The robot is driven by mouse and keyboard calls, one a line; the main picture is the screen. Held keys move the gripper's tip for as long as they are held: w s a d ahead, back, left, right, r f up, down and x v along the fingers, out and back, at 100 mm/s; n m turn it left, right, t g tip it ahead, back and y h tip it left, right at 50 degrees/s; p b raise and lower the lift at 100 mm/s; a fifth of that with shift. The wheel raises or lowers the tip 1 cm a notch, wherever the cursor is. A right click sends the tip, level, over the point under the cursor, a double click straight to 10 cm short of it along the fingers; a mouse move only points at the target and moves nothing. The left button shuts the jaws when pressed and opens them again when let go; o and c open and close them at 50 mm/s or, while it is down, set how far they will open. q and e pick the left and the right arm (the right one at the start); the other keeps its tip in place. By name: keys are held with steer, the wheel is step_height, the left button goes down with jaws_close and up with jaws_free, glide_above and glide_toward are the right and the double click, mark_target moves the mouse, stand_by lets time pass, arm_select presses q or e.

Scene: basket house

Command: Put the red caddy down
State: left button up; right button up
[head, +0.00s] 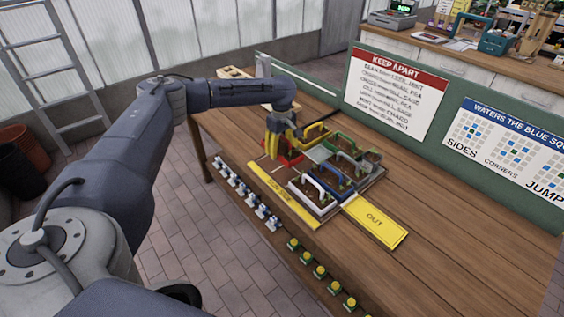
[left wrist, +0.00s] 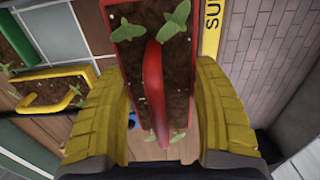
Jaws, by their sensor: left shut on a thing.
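My left gripper (head: 283,148) is over the far left part of the planter group on the table. Its yellow fingers are shut on the red caddy (head: 292,158). In the left wrist view the red caddy (left wrist: 153,85) lies between the two fingers, its red arched handle running lengthwise over dark soil with several green seedlings. Whether its base touches the surface below is hard to tell. My right gripper is not in view.
Caddies with yellow (head: 315,130), blue (head: 338,186) and white (head: 318,199) handles, among others, stand close to the right. A yellow strip (head: 284,196) runs along the front. A yellow OUT mat (head: 375,221) lies at the right. The right of the wooden table (head: 460,245) is clear.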

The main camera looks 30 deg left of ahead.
mark_target(282, 166)
arm_select(q)
steer(key=shift+f, duration=3.35)
steer(key=shift+f, duration=0.1)
steer(key=o, duration=1.4)
step_height(282, 166, up, 12)
steer(key=shift+r, duration=0.15)
